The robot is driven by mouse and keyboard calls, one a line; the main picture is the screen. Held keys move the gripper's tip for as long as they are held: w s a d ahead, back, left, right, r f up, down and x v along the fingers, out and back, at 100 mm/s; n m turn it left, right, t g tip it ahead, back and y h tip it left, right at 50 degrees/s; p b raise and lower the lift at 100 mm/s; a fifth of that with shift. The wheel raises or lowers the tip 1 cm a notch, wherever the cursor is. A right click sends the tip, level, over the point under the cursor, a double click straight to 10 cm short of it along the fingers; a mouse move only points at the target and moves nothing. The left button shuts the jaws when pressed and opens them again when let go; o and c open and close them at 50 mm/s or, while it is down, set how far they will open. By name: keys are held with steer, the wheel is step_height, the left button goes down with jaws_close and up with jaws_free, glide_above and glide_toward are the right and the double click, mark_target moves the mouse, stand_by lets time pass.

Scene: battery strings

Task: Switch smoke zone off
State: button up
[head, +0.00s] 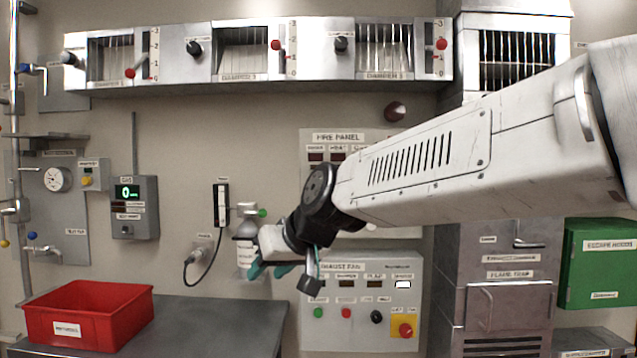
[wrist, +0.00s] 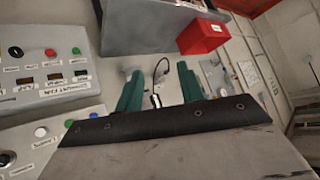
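The fire panel (head: 338,137) is on the wall in the head view, with small dark display windows under its title. My arm covers most of its lower part, and I cannot make out a smoke zone switch there. In the wrist view a panel (wrist: 60,142) at lower left, which looks like the fire panel, has blue, white and green buttons and a dark knob (wrist: 6,159) at the edge. My gripper (head: 268,270) is in front of the wall beside the exhaust fan panel. Its green fingers stand apart in the wrist view (wrist: 157,78), with no held object evident.
The exhaust fan panel (head: 375,264) is below the fire panel. A grey bottle (head: 245,250) is at the wall just behind my gripper. A red bin (head: 95,308) stands on the grey bench (head: 215,325). A green box (head: 600,265) hangs far right.

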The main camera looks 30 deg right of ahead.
steer(key=w+d+r+m+t+h, duration=0.1)
steer(key=w+d+r+t, duration=0.25)
steer(key=w, duration=0.45)
steer(key=w+d+r+m+t+h, duration=0.1)
steer(key=w+d+r+t, duration=0.1)
steer(key=w+r, duration=0.4)
steer(key=w+d+r+m+h, duration=0.1)
steer(key=w+d+m+h, duration=0.2)
steer(key=w+d, duration=0.3)
steer(key=w+d+m+g+h, duration=0.1)
steer(key=w+d+m+h, duration=0.2)
steer(key=w+d+h, duration=0.2)
steer(key=w+d+r+m+h, duration=0.1)
steer(key=w+d+m+h, duration=0.2)
steer(key=w+d+h, duration=0.2)
steer(key=shift+w+d+r+g, duration=0.1)
steer(key=shift+w+d, duration=0.45)
steer(key=shift+d, duration=0.7)
steer(key=shift+w+d+r+g, duration=0.15)
steer(key=shift+w+d, duration=0.4)
steer(key=shift+d, duration=0.75)
steer(key=shift+w+d+r+g, duration=0.1)
steer(key=shift+w+d, duration=0.45)
steer(key=shift+d, duration=0.7)
jaws_close()
